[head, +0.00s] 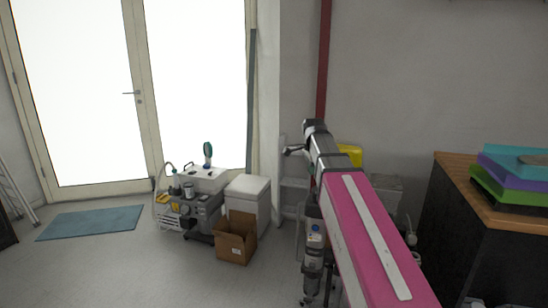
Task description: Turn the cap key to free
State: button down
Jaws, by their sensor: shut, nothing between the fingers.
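My arm with its pink link reaches forward from the lower right. At its far end a small dark piece, seemingly my gripper (292,151), points left; its fingers look together and nothing shows in them. A white and grey compressor unit (205,180) with dark fittings and gauges stands on the floor to the left, near the glass doors. My gripper is right of it in the picture and apart from it. A cap key is too small to make out. A grey cylindrical device (314,240) with a blue spot shows left of the pink link. My arm hides part of what stands behind it.
An open cardboard box (236,240) and a white bin (248,193) stand right of the unit. A grey box (384,186) and a yellow item (350,154) show behind my arm. A dark cabinet (465,225) with stacked trays stands right. Floor before the teal mat (90,222) is clear.

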aim_at(315, 193)
jog(key=shift+w+d+f, duration=0.1)
jog(key=shift+w+f, duration=0.1)
jog(key=shift+f, duration=1.35)
jog(key=shift+w+d+f, duration=0.1)
jog(key=shift+w+f, duration=0.1)
jog(key=shift+f, duration=1.3)
jog(key=shift+s+f, duration=0.1)
jog(key=shift+f, duration=0.05)
jog(key=shift+s, duration=0.35)
jog(key=shift+s+d, duration=0.25)
jog(key=shift+s, duration=0.45)
jog(key=shift+s+a, duration=0.1)
jog(key=shift+a, duration=0.05)
